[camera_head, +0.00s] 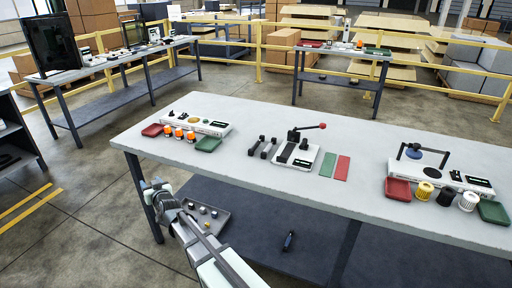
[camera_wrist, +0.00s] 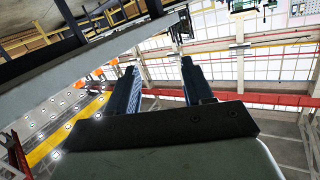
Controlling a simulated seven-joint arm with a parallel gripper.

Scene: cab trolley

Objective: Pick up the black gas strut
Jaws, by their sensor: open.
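Two short black bar-like parts lie side by side on the light grey table in the head view, a left one (camera_head: 256,146) and a right one (camera_head: 269,149). Either may be the black gas strut; they are too small to tell apart. My gripper (camera_head: 150,184) is beside the table's front left leg, below the tabletop and well away from both parts. In the wrist view my gripper (camera_wrist: 158,66) has its two dark fingers spread apart with nothing between them. No strut shows in the wrist view.
Right of the bars stands a white fixture with a red-knobbed lever (camera_head: 298,155), then green and red strips (camera_head: 341,168). A white station with orange-capped parts (camera_head: 195,125) is left. The table edge (camera_head: 250,178) lies between my gripper and the bars. A grey tray (camera_head: 205,232) sits below.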

